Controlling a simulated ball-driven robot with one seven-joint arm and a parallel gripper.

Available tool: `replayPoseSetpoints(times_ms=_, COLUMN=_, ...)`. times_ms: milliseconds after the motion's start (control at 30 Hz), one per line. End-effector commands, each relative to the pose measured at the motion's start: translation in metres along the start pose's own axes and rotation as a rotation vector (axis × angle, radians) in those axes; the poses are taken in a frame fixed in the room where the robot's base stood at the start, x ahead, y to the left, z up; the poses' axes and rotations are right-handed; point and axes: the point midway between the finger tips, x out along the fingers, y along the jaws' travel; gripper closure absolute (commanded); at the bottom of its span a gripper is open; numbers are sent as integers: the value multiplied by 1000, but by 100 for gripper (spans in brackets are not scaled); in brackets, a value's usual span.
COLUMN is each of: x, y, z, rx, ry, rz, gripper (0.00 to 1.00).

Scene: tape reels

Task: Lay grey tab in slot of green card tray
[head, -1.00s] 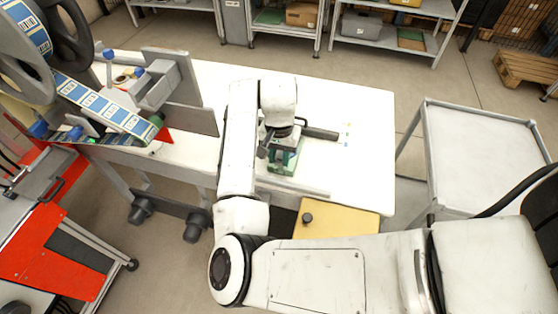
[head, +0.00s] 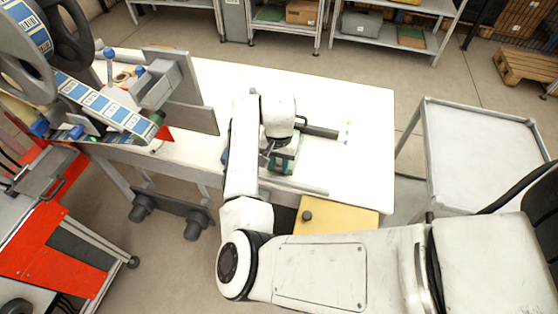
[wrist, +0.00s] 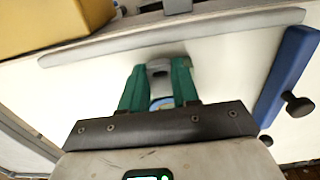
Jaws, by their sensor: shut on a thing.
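My gripper (head: 284,164) is over the white table in the head view, partly hidden by my arm. In the wrist view its two green fingers (wrist: 159,74) are closed around a small grey piece, which I take for the grey tab (wrist: 158,69). A blue-edged round shape (wrist: 161,103) shows between the fingers, nearer the palm; I cannot tell what it is. I cannot make out a green card tray apart from the green of the fingers. Whether the tab touches the table is not clear.
The white table (head: 365,165) is clear at its right end. A dark bar (head: 318,131) lies beyond the gripper, a grey rail (head: 305,187) on the near side. A yellow panel (head: 340,219) adjoins the front edge. A blue bar (wrist: 287,76) with dark knobs lies right in the wrist view.

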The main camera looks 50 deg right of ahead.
Motion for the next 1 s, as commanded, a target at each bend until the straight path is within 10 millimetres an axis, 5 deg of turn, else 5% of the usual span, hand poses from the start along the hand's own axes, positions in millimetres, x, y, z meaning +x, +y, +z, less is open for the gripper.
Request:
replayPoseSetpoints(times_ms=200, x=4, y=0, z=0, rx=0, ry=0, rz=0, gripper=98)
replayPoseSetpoints(times_ms=233, x=4, y=0, z=0, rx=0, ry=0, rz=0, gripper=68)
replayPoseSetpoints(times_ms=467, x=5, y=0, z=0, rx=0, ry=-2, rz=0, gripper=46)
replayPoseSetpoints(times_ms=767, x=3, y=1, z=1, rx=1, ry=-4, rz=2, gripper=44)
replayPoseSetpoints(times_ms=1000, x=-30, y=0, z=-1, rx=1, ry=1, rz=-1, gripper=44)
